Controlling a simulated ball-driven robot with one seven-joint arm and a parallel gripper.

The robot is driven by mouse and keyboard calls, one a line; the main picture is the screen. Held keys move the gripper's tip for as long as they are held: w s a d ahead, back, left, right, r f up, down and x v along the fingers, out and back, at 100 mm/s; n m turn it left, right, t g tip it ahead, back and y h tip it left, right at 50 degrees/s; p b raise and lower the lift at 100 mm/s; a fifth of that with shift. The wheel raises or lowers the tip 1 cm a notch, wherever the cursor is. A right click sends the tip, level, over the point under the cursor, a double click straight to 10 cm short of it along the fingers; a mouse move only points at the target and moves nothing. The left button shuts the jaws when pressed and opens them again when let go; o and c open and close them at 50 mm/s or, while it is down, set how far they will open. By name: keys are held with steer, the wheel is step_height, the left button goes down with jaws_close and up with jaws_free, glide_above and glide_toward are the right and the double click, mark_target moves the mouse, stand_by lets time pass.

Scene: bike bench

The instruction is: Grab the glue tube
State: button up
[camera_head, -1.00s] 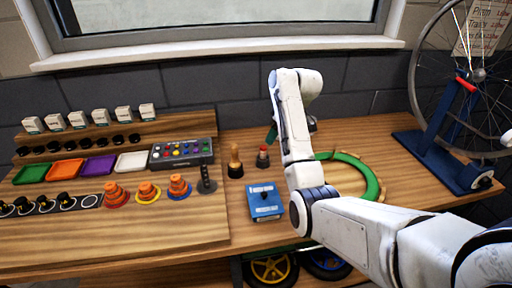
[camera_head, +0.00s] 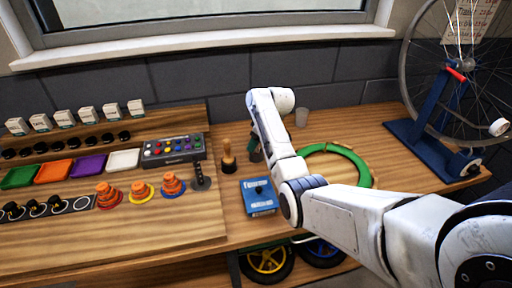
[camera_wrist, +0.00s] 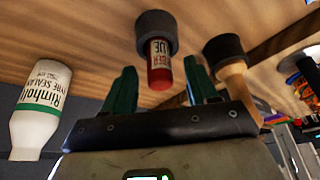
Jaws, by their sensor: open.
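The glue tube (camera_wrist: 159,62) is red with pale lettering and stands in a round black holder (camera_wrist: 156,30) on the wooden bench in the wrist view. Its red end points toward my gripper. My gripper (camera_wrist: 158,76) is open, with one green finger on each side of the tube's red end in the picture. Gaps show on both sides, and I cannot tell how deep the tube sits between the fingers. In the head view my arm mostly hides the gripper and the tube.
A wooden-handled tool with a black base (camera_wrist: 228,62) stands close right of the fingers. A white sealant bottle (camera_wrist: 38,108) is at left. In the head view, a blue box (camera_head: 258,196) and green ring (camera_head: 360,165) lie nearby. A wheel stand (camera_head: 432,140) is at right.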

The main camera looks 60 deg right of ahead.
steer(key=shift+w+f, duration=0.2)
steer(key=shift+f, duration=0.25)
jaws_close()
stand_by(0.4)
